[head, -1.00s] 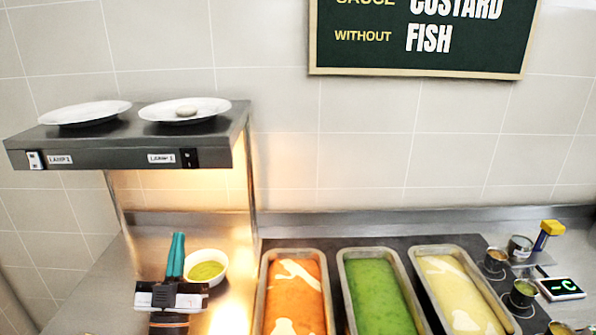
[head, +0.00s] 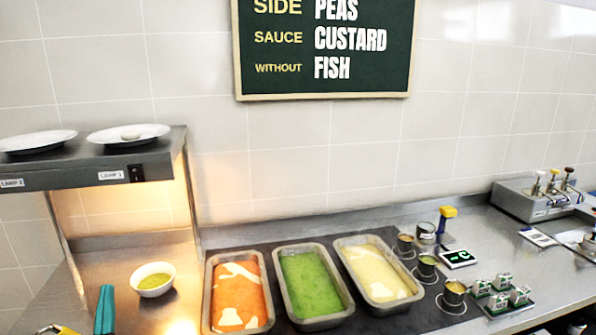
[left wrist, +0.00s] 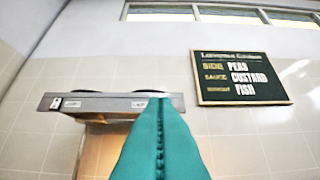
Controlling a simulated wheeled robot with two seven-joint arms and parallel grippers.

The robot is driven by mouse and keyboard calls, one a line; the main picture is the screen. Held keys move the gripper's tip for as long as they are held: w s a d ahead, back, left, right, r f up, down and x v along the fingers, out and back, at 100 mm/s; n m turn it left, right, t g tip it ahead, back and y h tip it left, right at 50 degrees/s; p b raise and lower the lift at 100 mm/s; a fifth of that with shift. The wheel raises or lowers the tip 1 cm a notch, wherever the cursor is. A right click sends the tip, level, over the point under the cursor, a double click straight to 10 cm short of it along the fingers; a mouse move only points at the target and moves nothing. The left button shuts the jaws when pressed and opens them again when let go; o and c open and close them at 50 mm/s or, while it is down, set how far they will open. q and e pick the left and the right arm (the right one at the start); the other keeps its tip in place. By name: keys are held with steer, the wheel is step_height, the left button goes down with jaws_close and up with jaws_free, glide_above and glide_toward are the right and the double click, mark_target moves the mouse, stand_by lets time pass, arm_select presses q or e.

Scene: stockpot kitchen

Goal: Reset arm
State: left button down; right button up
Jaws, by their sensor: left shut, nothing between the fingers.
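My left gripper (head: 105,311) shows at the lower left of the head view, with its teal fingers pointing up, to the left of a small white bowl of green sauce. In the left wrist view the teal fingers (left wrist: 161,135) are pressed together with nothing between them. They point up toward the tiled wall and the lamp shelf. My right gripper is not in view.
A lamp shelf (head: 95,165) with two white plates stands at the left. The white bowl (head: 152,279) sits below it. Pans of orange (head: 238,295), green (head: 310,283) and cream (head: 375,268) food fill the middle. Small tins and a scale (head: 459,258) are on the right.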

arm_select(q)
steer(key=s+d+f+m+g+h, duration=0.1)
steer(key=d+f+m+g+h, duration=0.2)
steer(key=f+g, duration=0.45)
steer(key=s+d+f+m+g+h, duration=0.15)
steer(key=d+f+g+h, duration=0.3)
steer(key=f, duration=0.65)
steer(key=s+d+f+g+y, duration=0.1)
steer(key=s+f+g, duration=0.45)
steer(key=s, duration=0.35)
steer(key=s+d+f+g+y, duration=0.1)
steer(key=s+d+f+g, duration=0.1)
steer(key=s+f+g, duration=0.6)
steer(key=s+f+t, duration=0.2)
steer(key=s+f, duration=0.1)
steer(key=f, duration=2)
steer(key=s+a+f+g, duration=0.1)
steer(key=s+a+f, duration=0.2)
steer(key=s+f, duration=1.2)
steer(key=shift+s+f, duration=0.35)
steer(key=shift+s, duration=0.4)
